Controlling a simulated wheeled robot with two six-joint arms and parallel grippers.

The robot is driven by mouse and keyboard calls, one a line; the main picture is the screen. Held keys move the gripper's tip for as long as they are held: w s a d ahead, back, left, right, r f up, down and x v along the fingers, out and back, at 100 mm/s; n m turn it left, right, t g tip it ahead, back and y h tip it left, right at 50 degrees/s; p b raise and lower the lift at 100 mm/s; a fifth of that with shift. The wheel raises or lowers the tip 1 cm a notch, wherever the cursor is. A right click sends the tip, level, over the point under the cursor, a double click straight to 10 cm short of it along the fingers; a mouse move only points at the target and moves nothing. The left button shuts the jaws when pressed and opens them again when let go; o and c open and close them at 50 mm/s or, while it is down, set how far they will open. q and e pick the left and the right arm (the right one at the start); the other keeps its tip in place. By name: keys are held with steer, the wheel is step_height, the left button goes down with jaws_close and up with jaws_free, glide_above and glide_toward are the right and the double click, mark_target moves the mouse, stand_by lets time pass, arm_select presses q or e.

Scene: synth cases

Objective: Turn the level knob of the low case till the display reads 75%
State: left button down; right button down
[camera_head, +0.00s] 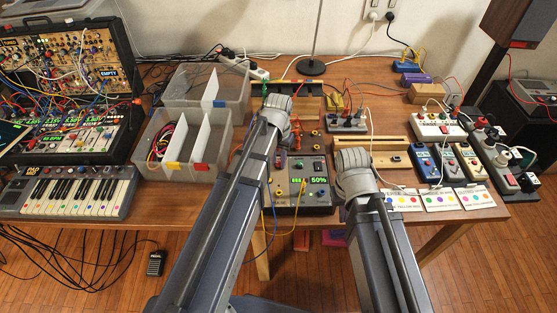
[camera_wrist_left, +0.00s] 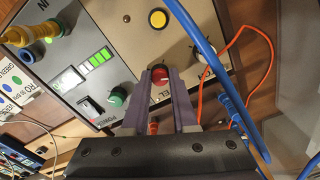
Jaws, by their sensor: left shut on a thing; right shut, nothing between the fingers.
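The low case (camera_head: 285,208) stands at the table's front edge, partly behind my left arm. Its green display (camera_head: 319,181) reads 50%. In the left wrist view, the case's panel (camera_wrist_left: 125,18) shows lit green bars (camera_wrist_left: 96,59) on the display.
A blue cable (camera_wrist_left: 205,50) and an orange cable (camera_wrist_left: 235,40) run close by the left fingers. Divided bins (camera_head: 150,130) stand left of the case. Small pedals (camera_head: 425,163) and colour cards (camera_head: 440,200) lie to the right. A keyboard (camera_head: 65,195) is far left.

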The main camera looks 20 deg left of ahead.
mark_target(279, 164)
arm_select(q)
steer(key=c, duration=0.7)
jaws_free()
steer(key=shift+r, duration=0.1)
step_height(279, 164, up, 8)
steer(key=p, duration=0.7)
steer(key=shift+p, duration=0.4)
steer(key=shift+f, duration=0.2)
steer(key=shift+s+d, duration=0.1)
steer(key=s+d, duration=0.3)
steer(key=s, duration=0.1)
steer(key=s+d+m, duration=0.1)
steer(key=s+d, duration=0.3)
steer(key=s, duration=0.1)
steer(key=s+d+m+y, duration=0.1)
steer(key=s+d, duration=0.2)
steer(key=s, duration=0.2)
steer(key=shift+s+d+r, duration=0.1)
steer(key=shift+s+d, duration=0.05)
steer(key=shift+d, duration=0.1)
